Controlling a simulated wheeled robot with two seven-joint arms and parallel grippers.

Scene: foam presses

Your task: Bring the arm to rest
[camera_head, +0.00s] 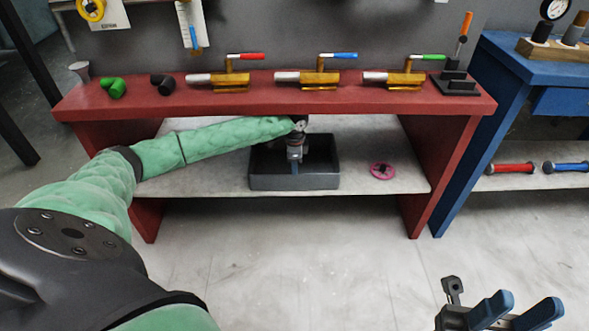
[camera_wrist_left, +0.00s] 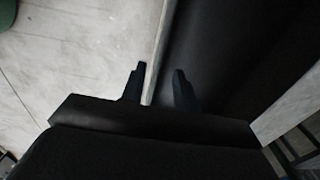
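My left arm reaches in under the top of the red bench (camera_head: 285,97). My left gripper (camera_head: 295,170) points down at the dark tray (camera_head: 292,183) on the lower shelf. In the left wrist view the two fingers of my left gripper (camera_wrist_left: 160,82) are apart, with nothing seen held between them. A tray edge (camera_wrist_left: 159,50) runs along the gap; I cannot tell whether the fingers straddle it or hover above it. My right gripper (camera_head: 515,312) is at the bottom right, its blue fingers apart and empty, in front of the bench over the floor.
On the bench top stand several gold clamps with red (camera_head: 246,57), blue (camera_head: 338,55) and green (camera_head: 427,57) handles. A pink disc (camera_head: 382,171) lies on the shelf right of the tray. A blue bench (camera_head: 520,75) stands at the right. The floor in front is clear.

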